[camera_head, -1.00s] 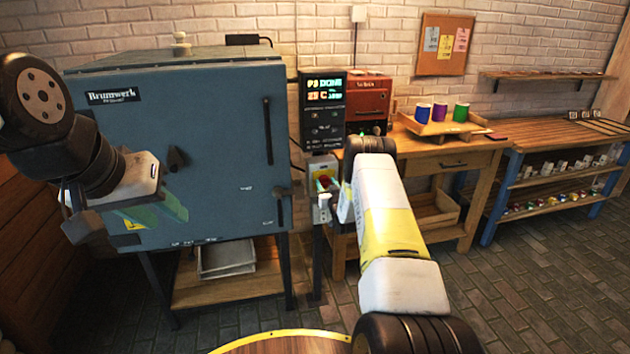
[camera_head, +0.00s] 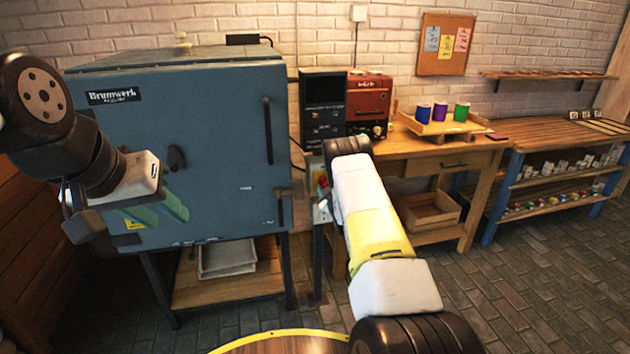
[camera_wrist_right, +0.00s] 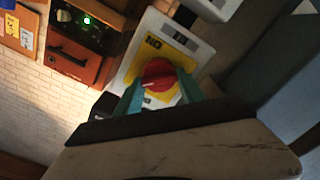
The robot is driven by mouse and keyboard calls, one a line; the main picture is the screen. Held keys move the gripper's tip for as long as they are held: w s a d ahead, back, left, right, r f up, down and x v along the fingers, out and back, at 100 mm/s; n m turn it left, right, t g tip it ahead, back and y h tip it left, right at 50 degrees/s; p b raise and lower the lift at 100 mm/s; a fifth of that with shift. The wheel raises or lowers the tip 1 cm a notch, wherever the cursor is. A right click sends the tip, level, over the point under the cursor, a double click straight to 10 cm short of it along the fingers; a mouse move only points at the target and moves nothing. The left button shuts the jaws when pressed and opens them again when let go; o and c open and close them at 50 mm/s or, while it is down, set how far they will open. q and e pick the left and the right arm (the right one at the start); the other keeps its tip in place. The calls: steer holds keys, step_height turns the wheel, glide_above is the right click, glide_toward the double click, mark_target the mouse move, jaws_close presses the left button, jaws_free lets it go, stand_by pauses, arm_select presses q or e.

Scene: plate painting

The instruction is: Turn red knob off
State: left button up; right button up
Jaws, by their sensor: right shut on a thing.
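The red knob (camera_wrist_right: 158,72) sits on a yellow plate (camera_wrist_right: 178,42) of a pale switch box in the right wrist view. A label like "ON", upside down here, is beside it. The knob's white line points to the picture's left, slightly down. My right gripper (camera_wrist_right: 159,92) has its green fingers on either side of the knob and is shut on it. In the head view the switch box (camera_head: 320,182) is mostly hidden behind my right arm. My left gripper (camera_head: 155,212) is in front of the kiln door, its green fingers apart and empty.
The blue kiln (camera_head: 225,130) stands left of the switch box. A dark control panel (camera_head: 323,92) is above the box, beside a red-brown unit (camera_head: 368,100). A wooden table (camera_head: 455,160) with a tray of colored cups is to the right.

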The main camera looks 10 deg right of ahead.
steer(key=n, duration=0.5)
steer(key=shift+a+f, duration=0.15)
steer(key=shift+f+n, duration=0.1)
steer(key=shift+n, duration=1.9)
steer(key=o, duration=1.3)
steer(key=s, duration=0.8)
steer(key=shift+d, duration=0.2)
steer(key=shift+w, duration=0.1)
